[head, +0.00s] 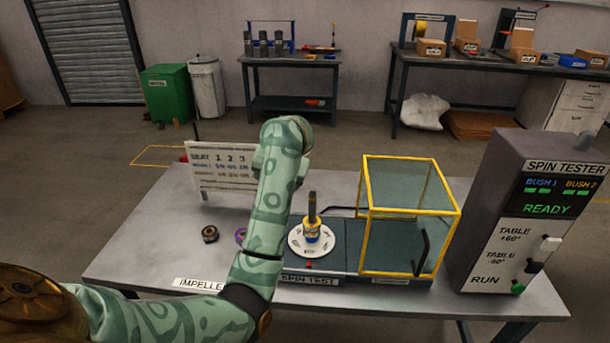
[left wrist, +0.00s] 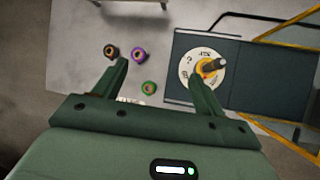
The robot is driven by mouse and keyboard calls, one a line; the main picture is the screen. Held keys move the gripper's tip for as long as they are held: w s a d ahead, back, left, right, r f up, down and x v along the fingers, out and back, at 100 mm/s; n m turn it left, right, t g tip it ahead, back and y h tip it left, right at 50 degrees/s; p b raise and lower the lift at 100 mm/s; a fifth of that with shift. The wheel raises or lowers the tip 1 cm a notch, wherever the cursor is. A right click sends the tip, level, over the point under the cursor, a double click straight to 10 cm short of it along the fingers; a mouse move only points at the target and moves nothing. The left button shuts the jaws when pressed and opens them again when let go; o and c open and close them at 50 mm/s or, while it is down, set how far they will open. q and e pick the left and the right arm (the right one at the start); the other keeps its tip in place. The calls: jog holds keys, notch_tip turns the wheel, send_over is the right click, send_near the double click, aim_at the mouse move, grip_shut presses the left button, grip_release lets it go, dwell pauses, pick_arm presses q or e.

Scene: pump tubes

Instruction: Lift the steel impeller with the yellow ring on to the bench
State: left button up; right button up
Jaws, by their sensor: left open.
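The steel impeller with the yellow ring (head: 312,233) sits on the white round table of the spin test stand, around or at the foot of an upright dark shaft (head: 312,206). It also shows in the left wrist view (left wrist: 206,68), close to the right finger's tip in the picture; I cannot tell its distance from the finger. My left gripper (left wrist: 158,70) is open and empty above the bench, its fingers well apart. In the head view my own arm hides it. My right gripper is not in view.
Parts with orange (left wrist: 111,51), purple (left wrist: 140,54) and green (left wrist: 149,88) rings stand on the bench (head: 140,245), left of the stand. A yellow-framed clear guard (head: 410,215) stands right of the table. The spin tester box (head: 535,210) reads READY. A sign (head: 222,168) stands behind.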

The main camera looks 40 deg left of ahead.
aim_at(311, 225)
pick_arm(q)
jog(key=d+f+m+h, duration=0.1)
jog(key=d+m+h, duration=0.1)
jog(key=d+h, duration=0.35)
jog(key=shift+y, duration=0.55)
jog(key=b+x, duration=0.3)
jog(key=x, duration=0.2)
jog(key=b+x, duration=0.4)
jog(key=x, duration=0.1)
jog(key=d+b+x, duration=0.1)
jog(key=b+x, duration=0.3)
jog(key=x, duration=0.1)
jog(key=shift+w+f, duration=0.15)
jog(key=shift+w, duration=0.25)
jog(key=shift+w+f+b, duration=0.3)
jog(key=shift+f+b, duration=0.1)
jog(key=shift+f, duration=0.1)
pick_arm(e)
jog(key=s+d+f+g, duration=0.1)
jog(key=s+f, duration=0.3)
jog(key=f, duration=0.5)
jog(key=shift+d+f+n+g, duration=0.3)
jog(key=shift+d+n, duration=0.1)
pick_arm(q)
jog(key=shift+r, duration=0.1)
jog(key=c, duration=1.3)
jog(key=shift+r+p, duration=0.2)
jog(key=shift+p, duration=0.1)
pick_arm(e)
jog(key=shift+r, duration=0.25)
